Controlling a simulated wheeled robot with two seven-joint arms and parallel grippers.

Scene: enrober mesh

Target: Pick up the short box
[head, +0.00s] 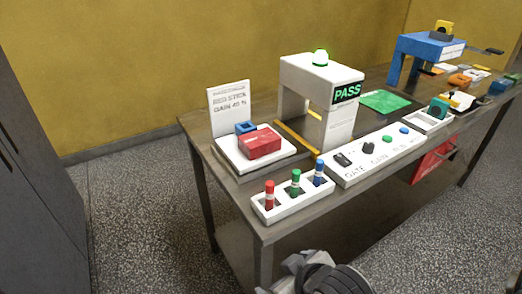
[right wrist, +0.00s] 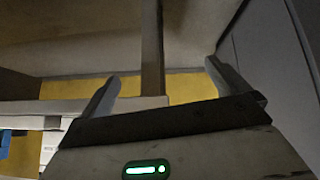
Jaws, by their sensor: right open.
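A red box (head: 260,142) lies on a white tray (head: 229,156) at the table's near left end. A smaller blue box (head: 245,128) sits just behind it, partly hidden by the red one. The pictures do not settle which is the short box. Part of my right gripper arm (head: 318,275) shows at the bottom edge of the head view, in front of and below the table's near end, well apart from both boxes. In the right wrist view my right gripper (right wrist: 166,88) has its two fingers wide apart with nothing between them. My left gripper is not in view.
A rack with red, green and blue sticks (head: 295,198) stands at the table's front corner. Beside it are a labelled control panel (head: 375,156) and a white gate reading PASS (head: 322,80). An upright sign (head: 231,108) stands behind the tray. A dark cabinet (head: 40,150) is at left.

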